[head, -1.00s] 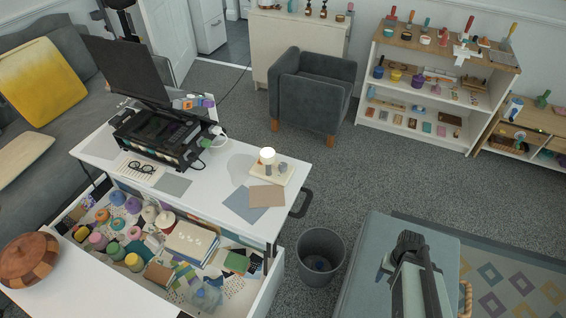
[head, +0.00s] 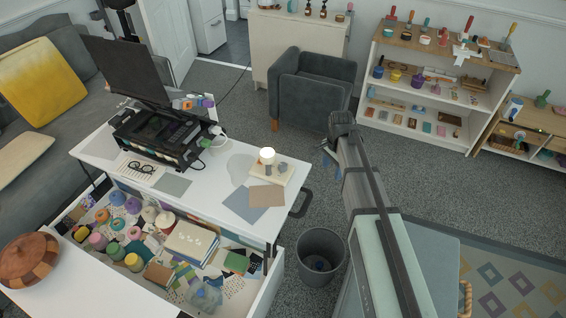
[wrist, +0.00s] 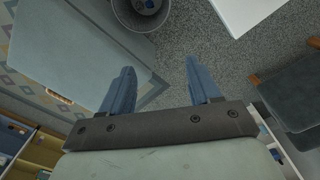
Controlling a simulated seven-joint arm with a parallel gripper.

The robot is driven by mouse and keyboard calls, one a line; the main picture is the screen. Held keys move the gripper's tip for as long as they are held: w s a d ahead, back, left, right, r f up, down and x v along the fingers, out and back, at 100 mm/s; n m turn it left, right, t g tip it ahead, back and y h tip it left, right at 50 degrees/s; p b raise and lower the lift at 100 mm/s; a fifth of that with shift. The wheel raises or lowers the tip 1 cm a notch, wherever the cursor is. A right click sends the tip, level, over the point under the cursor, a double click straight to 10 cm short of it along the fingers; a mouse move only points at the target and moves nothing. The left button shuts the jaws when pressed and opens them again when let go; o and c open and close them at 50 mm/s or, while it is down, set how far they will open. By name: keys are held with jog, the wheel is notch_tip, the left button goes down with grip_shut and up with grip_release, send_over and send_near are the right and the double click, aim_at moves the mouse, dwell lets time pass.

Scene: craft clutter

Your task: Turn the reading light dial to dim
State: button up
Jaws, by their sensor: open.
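The reading light shows in the head view as a small white glowing globe (head: 267,155) on a pale base board (head: 266,175) near the right end of the white desk. Small grey knob shapes (head: 283,167) sit on the board beside the globe; which is the dial and how it is set is too small to tell. My gripper (head: 329,157) hangs over the floor to the right of the desk, apart from the light. In the wrist view its two blue fingers (wrist: 160,85) are spread with nothing between them.
A black printer-like device (head: 158,135) stands on the desk. Below it a drawer (head: 262,293) full of craft supplies is open. A grey bin (head: 320,256) stands on the floor by the desk, and a grey armchair (head: 312,85) is behind. Carpet between them is clear.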

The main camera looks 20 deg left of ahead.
aim_at(283, 165)
jog(key=a+r+m, duration=0.2)
jog(key=a+r, duration=0.3)
jog(key=a, duration=0.4)
jog(key=a+r+m, duration=0.1)
jog(key=a+r, duration=0.3)
jog(key=a, duration=0.6)
jog(key=f, duration=1.3)
jog(key=shift+s+d+f, duration=0.25)
jog(key=shift+s+f, duration=0.1)
jog(key=shift+s, duration=0.05)
jog(key=c, duration=1)
jog(key=shift+c, duration=0.2)
